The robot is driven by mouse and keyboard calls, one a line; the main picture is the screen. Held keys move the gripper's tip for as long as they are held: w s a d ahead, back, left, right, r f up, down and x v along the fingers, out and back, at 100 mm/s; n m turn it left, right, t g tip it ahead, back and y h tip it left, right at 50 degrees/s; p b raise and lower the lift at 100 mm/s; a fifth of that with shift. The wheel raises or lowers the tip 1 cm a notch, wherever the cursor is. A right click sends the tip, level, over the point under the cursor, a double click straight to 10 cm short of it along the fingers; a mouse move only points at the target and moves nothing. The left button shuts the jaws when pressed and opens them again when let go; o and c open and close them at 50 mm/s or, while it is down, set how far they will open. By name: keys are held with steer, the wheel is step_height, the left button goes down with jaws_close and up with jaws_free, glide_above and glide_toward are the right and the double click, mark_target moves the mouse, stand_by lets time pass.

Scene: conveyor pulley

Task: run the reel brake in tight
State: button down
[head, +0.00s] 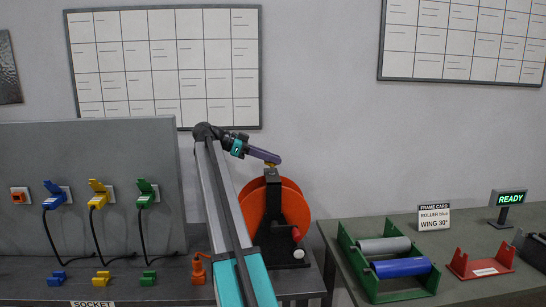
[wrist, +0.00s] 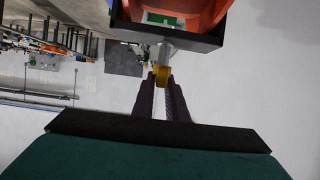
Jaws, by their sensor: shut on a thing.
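The orange reel (head: 252,207) stands in a black stand (head: 273,200) on the bench, partly hidden behind my arm. A small yellow brake knob (head: 271,165) sits on top of the stand. My gripper (head: 274,161) reaches it from the upper left. In the wrist view, the dark fingers of my gripper (wrist: 163,84) are shut on the yellow brake knob (wrist: 162,73), with a grey shaft running from it to the black stand (wrist: 165,35). How tight the knob sits cannot be told.
Left is a grey panel (head: 90,140) with coloured plugs and cables. On the right table, a green frame (head: 393,294) holds grey and blue rollers, beside a red bracket (head: 481,265) and a lit READY sign (head: 511,199).

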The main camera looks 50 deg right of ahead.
steer(key=shift+s+f+y, duration=0.2)
steer(key=shift+y, duration=0.1)
steer(key=c, duration=1.8)
jaws_free()
steer(key=shift+d, duration=0.15)
steer(key=shift+o, duration=0.2)
steer(key=shift+r, duration=0.1)
steer(key=shift+w, duration=0.1)
steer(key=shift+p+v, duration=1.15)
steer(key=shift+v, duration=0.4)
steer(key=p+v, duration=0.4)
steer(key=p, duration=0.1)
steer(key=shift+w, duration=0.1)
steer(key=shift+a, duration=0.25)
steer(key=shift+r, duration=0.1)
